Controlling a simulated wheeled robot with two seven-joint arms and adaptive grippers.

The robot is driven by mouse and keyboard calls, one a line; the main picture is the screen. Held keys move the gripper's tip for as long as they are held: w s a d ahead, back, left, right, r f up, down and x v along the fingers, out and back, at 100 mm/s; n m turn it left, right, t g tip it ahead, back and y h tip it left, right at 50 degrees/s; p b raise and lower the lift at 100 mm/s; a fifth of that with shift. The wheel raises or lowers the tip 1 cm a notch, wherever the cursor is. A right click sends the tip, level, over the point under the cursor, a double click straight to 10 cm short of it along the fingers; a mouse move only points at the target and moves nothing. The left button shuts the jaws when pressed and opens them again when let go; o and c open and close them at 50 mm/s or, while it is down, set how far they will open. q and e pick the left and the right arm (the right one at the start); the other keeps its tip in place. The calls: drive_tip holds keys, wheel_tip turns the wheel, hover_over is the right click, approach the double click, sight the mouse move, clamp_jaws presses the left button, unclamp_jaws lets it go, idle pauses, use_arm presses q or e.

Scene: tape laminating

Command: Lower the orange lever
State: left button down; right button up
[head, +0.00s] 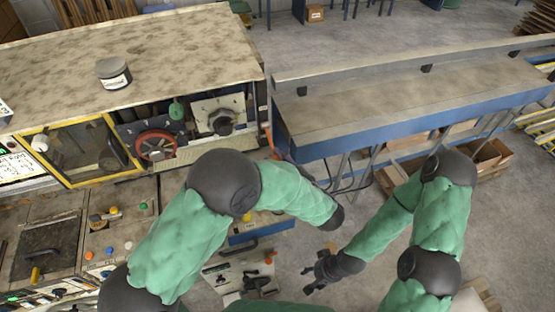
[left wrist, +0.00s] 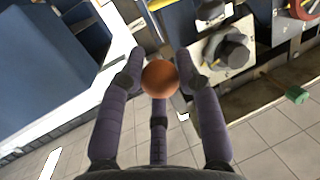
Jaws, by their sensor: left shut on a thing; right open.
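The orange lever (head: 268,136) is at the right end of the machine, beside its front corner. In the left wrist view its round orange knob (left wrist: 160,77) sits between my left gripper's fingertips. My left gripper (head: 279,153) is shut on the lever; the purple-grey fingers (left wrist: 160,70) press the knob from both sides. The forearm and wrist hide part of the gripper in the head view. The lever's shaft is mostly hidden behind the knob and fingers. My right gripper (head: 314,272) is open and empty, low over the floor, apart from the machine.
A blue-sided conveyor table (head: 400,105) stands just right of the lever. The machine (head: 190,55) has a red handwheel (head: 156,145) and a dark hub (head: 221,123) left of the lever. Cardboard boxes (head: 487,156) lie under the conveyor.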

use_arm(q)
drive_tip(key=shift+s+a+f, duration=0.1)
drive_tip(key=shift+s+f, duration=0.05)
drive_tip(key=shift+f, duration=0.3)
drive_tip(key=c, duration=1.1)
unclamp_jaws()
drive_tip(key=shift+o, duration=1)
drive_tip(key=shift+w+a, duration=0.1)
drive_tip(key=shift+w, duration=0.15)
drive_tip(key=shift+r, duration=0.1)
drive_tip(key=shift+s, duration=0.1)
drive_tip(key=shift+s+d+r, duration=0.15)
drive_tip(key=shift+s+d, duration=0.25)
drive_tip(key=shift+d, duration=0.05)
drive_tip(key=v, duration=1)
drive_tip(key=shift+s+d, duration=0.2)
drive_tip(key=shift+s, duration=0.15)
